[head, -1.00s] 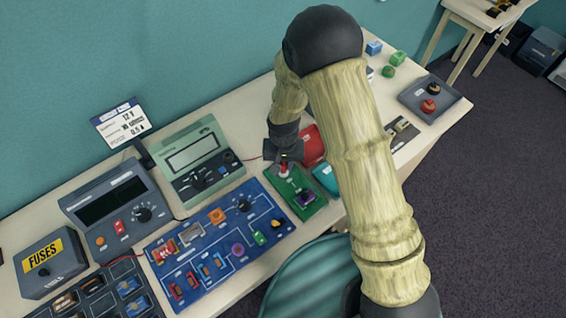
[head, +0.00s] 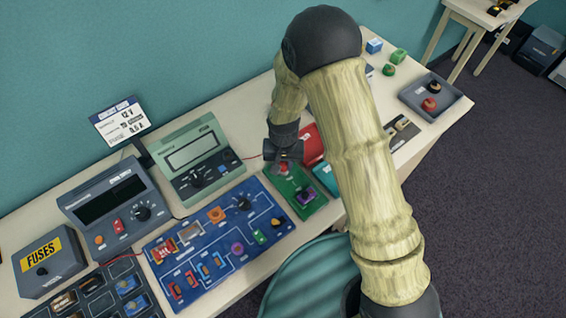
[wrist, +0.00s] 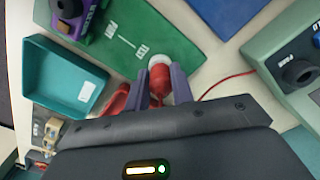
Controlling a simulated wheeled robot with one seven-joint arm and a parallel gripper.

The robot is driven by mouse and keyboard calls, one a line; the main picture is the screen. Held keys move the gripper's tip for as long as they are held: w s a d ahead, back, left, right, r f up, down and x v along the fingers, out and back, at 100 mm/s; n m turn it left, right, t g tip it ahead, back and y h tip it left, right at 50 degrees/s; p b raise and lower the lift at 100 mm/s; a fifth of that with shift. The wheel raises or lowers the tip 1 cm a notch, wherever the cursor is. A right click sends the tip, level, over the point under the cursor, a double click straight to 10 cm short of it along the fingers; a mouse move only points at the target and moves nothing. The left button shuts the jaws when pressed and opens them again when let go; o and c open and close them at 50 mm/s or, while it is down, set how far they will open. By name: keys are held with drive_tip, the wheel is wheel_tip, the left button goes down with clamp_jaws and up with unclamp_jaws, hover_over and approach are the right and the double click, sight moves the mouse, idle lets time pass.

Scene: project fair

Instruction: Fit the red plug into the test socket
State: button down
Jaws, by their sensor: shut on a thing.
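The red plug (wrist: 160,84) is upright between the two fingers of my gripper (wrist: 161,78), which is shut on it. In the wrist view the plug's front end meets the white round test socket (wrist: 160,61) on the green board (wrist: 115,35). I cannot tell how deep the plug sits in the socket. In the head view my gripper (head: 284,162) is low over the upper left part of the green board (head: 309,204), with a bit of the red plug (head: 283,169) showing below it. The socket is mostly hidden there.
A teal tray (wrist: 65,78) lies beside the green board. A green meter (head: 196,160) stands to the left, with a red lead (wrist: 228,80) near the gripper. A blue circuit board (head: 205,245) lies in front. My arm hides part of the table.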

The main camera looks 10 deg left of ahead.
drive_tip(key=shift+f, duration=0.1)
drive_tip(key=c, duration=0.6)
unclamp_jaws()
drive_tip(key=shift+c, duration=0.2)
drive_tip(key=shift+r+p, duration=2.8)
drive_tip(key=shift+r, duration=1.25)
